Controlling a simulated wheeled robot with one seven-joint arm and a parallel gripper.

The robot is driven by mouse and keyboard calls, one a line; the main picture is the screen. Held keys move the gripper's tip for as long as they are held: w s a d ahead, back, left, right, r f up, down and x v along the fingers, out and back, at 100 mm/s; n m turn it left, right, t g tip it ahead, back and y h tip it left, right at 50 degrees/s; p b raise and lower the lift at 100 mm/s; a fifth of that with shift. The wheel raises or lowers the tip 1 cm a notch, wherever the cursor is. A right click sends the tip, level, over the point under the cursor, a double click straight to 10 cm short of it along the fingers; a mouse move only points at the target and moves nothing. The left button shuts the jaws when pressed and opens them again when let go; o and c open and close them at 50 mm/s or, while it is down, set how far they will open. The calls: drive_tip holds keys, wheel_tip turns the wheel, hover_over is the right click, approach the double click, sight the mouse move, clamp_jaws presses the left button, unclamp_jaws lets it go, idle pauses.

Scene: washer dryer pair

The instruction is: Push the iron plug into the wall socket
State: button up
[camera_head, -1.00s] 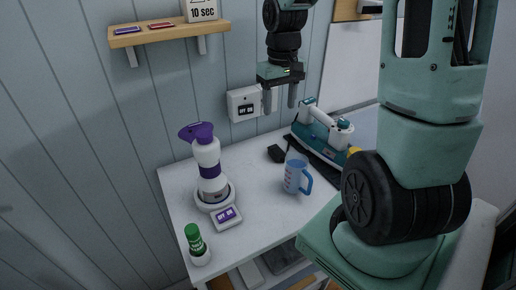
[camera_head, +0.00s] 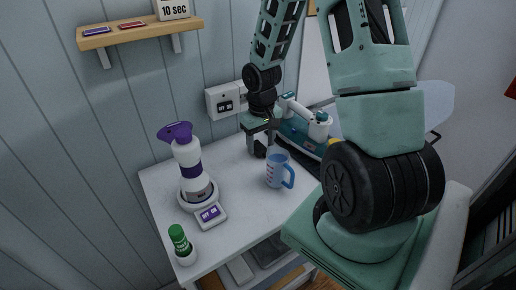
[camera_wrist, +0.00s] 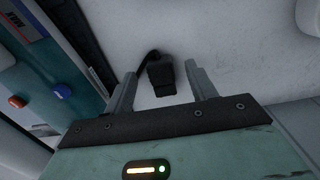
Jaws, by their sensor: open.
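The black iron plug (camera_wrist: 161,76) lies on the white table between the open fingers of my gripper (camera_wrist: 160,92) in the wrist view. Its cord bends off to the left from it. In the head view my gripper (camera_head: 261,150) is low over the table and hides most of the plug. The white wall socket (camera_head: 222,102) with a dark display is on the wall behind the table, up and left of my gripper. The teal and white iron (camera_head: 300,125) stands just right of my gripper, and its side shows in the wrist view (camera_wrist: 50,75).
A blue measuring cup (camera_head: 277,170) stands close in front of my gripper. A white and purple bottle (camera_head: 188,165) on a base with a display (camera_head: 210,214) and a green-capped container (camera_head: 180,243) stand at the left. A shelf (camera_head: 140,33) hangs above. Table between bottle and cup is clear.

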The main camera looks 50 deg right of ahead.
sight(261, 148)
wheel_tip(261, 148, down, 2)
drive_tip(key=shift+f, duration=0.15)
drive_tip(key=c, duration=1.1)
drive_tip(key=shift+o, duration=0.2)
wheel_tip(261, 148, up, 14)
drive_tip(key=p, duration=1.2)
drive_tip(key=shift+s+d+f, duration=0.15)
drive_tip(key=shift+s+d, duration=0.15)
drive_tip(key=shift+s, duration=0.05)
drive_tip(key=shift+f, duration=0.1)
